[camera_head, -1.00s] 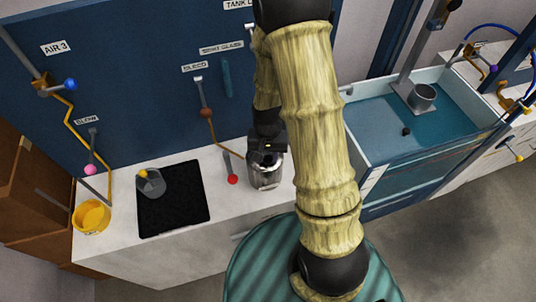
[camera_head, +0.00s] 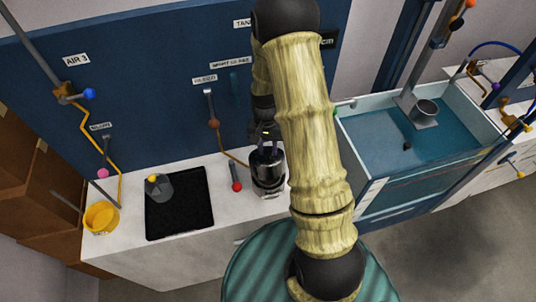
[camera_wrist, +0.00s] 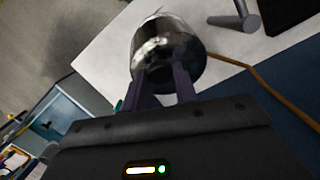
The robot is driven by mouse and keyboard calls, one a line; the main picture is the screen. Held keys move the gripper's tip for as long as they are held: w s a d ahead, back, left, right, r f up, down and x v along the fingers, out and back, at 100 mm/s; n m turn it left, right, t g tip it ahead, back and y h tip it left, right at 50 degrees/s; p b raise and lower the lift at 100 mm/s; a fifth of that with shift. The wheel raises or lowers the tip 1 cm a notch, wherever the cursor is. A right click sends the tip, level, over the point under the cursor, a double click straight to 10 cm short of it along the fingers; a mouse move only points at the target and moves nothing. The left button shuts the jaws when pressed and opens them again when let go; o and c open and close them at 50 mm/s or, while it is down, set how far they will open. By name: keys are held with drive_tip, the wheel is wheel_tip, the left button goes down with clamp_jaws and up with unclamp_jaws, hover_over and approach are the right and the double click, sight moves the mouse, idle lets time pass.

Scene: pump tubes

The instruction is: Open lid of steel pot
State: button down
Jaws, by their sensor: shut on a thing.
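The steel pot (camera_head: 268,184) stands on the white counter, just right of the red-ended lever. It is a shiny upright cylinder with a dark band around its top. My gripper (camera_head: 267,143) is directly above the pot, pointing down, with its fingers at the pot's top. In the wrist view, the pot's bright curved side (camera_wrist: 165,42) lies beyond my fingers (camera_wrist: 164,84). They are closed around a dark part at the lid end of the pot. The lid's edge and any gap under it are too dark to make out.
A black mat (camera_head: 180,203) with a clear beaker (camera_head: 158,186) lies to the left, and a yellow bowl (camera_head: 101,217) beyond it. A red-ended lever (camera_head: 236,178) is close to the pot. A water tank (camera_head: 420,140) stands right.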

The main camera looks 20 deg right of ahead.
drive_tip(key=shift+w+d+r, duration=0.1)
drive_tip(key=shift+w+r, duration=0.05)
drive_tip(key=shift+w, duration=0.55)
drive_tip(key=shift+w+r, duration=0.15)
drive_tip(key=shift+w, duration=0.5)
drive_tip(key=c, duration=1.2)
unclamp_jaws()
drive_tip(key=shift+c, duration=0.2)
drive_tip(key=shift+o, duration=0.7)
drive_tip(key=shift+w+f, duration=0.15)
drive_tip(key=shift+s, duration=0.2)
drive_tip(key=shift+w+r, duration=0.2)
drive_tip(key=shift+r, duration=0.3)
wheel_tip(320, 180, up, 16)
drive_tip(key=w+b, duration=0.2)
drive_tip(key=b, duration=0.2)
drive_tip(key=shift+r, duration=0.2)
